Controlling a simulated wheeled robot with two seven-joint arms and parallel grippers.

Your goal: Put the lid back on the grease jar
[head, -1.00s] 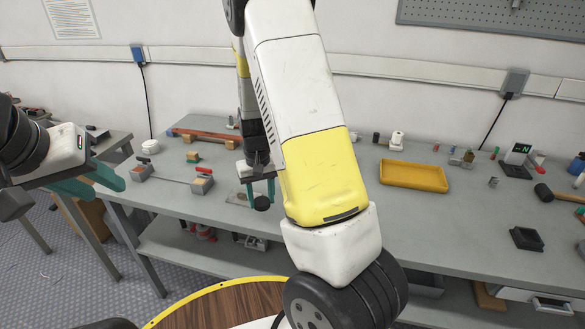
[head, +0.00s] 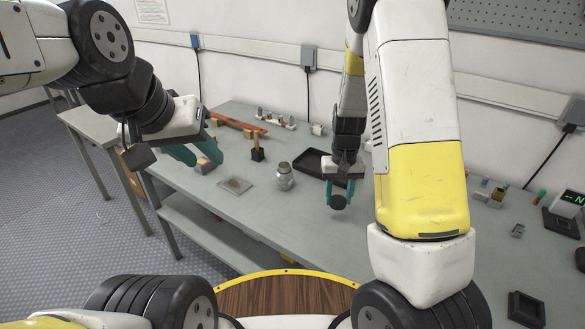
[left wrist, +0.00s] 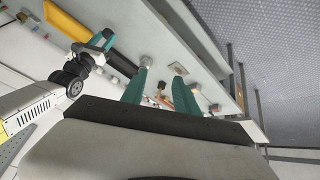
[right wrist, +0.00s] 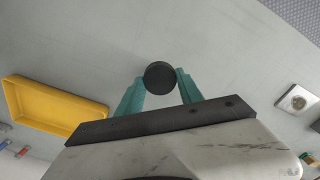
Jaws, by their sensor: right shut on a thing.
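The grease jar (head: 284,177), a small greyish jar with a metallic look, stands upright on the workbench in the head view. It also shows in the left wrist view (left wrist: 147,62). The round black lid (head: 338,202) is between the fingertips of my right gripper (head: 340,196), held to the right of the jar and apart from it. In the right wrist view the lid (right wrist: 160,75) shows flat face on between both teal fingers. My left gripper (head: 195,153) is open and empty, left of the jar; its spread fingers show in the left wrist view (left wrist: 160,92).
A black tray (head: 312,162) lies behind the jar, partly hidden by my right gripper. A flat square pad (head: 234,185) lies left of the jar, and a dark wooden-handled item (head: 257,154) stands behind it. A yellow tray (right wrist: 50,105) shows in the right wrist view. The bench front is clear.

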